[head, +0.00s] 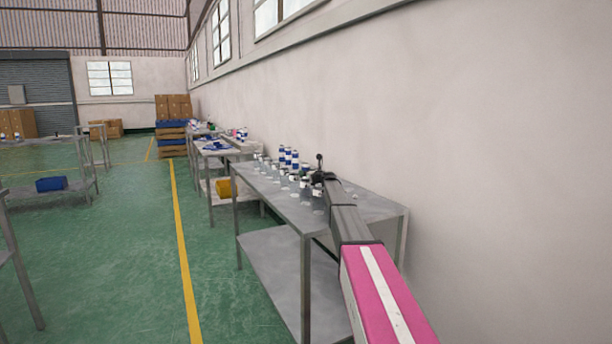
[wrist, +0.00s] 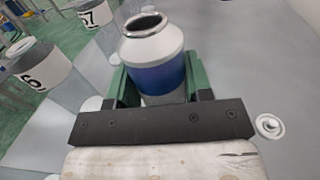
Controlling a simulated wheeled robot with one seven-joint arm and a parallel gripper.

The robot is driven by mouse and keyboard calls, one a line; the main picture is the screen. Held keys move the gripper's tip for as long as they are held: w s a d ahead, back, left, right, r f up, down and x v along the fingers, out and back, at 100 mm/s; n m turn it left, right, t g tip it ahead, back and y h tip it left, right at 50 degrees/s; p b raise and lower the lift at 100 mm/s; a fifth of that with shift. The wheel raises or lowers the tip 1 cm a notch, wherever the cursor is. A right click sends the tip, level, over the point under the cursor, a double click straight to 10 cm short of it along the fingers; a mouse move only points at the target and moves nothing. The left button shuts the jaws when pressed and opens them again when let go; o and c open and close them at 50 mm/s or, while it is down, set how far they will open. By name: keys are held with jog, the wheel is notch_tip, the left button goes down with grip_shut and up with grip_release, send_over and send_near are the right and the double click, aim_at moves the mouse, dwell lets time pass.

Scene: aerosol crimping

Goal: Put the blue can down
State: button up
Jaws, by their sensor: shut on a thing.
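The blue can (wrist: 158,76) has a white top, an open metal rim and a blue band. In the wrist view it stands upright between the green fingers of my gripper (wrist: 158,88), which is shut on its sides. The can's lower part is hidden by my gripper, so I cannot tell whether it touches the grey metal table (wrist: 275,85). In the head view, my arm reaches over the table (head: 262,186) near the wall; the held can is not clear there.
Clear containers with white numbered labels, one marked 67 (wrist: 96,14), stand left of the can. A small white disc-shaped part (wrist: 268,126) lies on the table at right. Several blue and white cans (head: 290,158) stand farther back. The tabletop right of the can looks mostly clear.

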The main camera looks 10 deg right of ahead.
jog(key=o, duration=0.6)
jog(key=shift+f, duration=0.1)
jog(key=o, duration=0.4)
